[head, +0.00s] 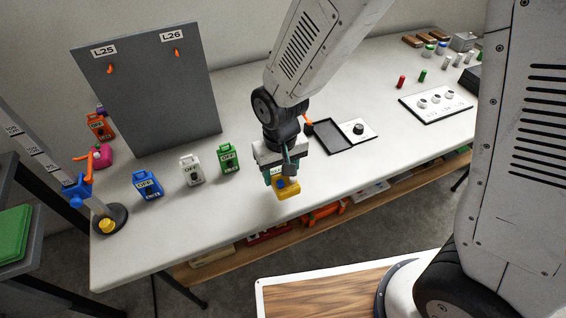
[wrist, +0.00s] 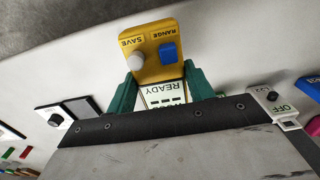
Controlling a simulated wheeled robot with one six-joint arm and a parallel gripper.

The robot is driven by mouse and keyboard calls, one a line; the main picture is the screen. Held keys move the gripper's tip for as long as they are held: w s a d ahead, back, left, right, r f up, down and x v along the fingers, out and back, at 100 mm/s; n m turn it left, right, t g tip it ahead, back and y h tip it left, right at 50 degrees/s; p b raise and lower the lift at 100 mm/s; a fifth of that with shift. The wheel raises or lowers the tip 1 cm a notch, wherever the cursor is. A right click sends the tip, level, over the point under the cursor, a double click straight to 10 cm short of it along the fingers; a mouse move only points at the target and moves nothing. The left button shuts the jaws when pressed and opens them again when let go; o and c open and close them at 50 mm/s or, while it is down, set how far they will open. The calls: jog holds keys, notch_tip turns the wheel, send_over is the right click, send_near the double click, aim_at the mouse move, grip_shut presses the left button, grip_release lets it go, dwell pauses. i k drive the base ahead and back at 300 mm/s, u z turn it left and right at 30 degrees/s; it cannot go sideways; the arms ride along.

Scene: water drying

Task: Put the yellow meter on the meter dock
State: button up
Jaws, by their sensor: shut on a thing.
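The yellow meter (head: 288,188) has a blue button and hangs at my gripper (head: 280,176) near the front edge of the table. In the wrist view the yellow meter (wrist: 153,68) shows a white knob, a blue button and a white READY display, between the green fingers of my gripper (wrist: 162,92). My gripper is shut on it. A black tray-like frame (head: 334,148) with a white panel and black knob (head: 358,130) lies behind and to the right of the meter; it may be the meter dock. No clear label shows on it.
Green (head: 229,159), white (head: 191,170) and blue (head: 147,186) OFF-labelled boxes stand left of my gripper. A grey board (head: 150,90) with orange hooks stands behind them. A white plate with round knobs (head: 436,103) lies at the right. Table between meter and black frame looks clear.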

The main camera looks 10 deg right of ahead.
aim_at(330, 136)
jog(key=u, duration=0.05)
jog(key=k, duration=1.1)
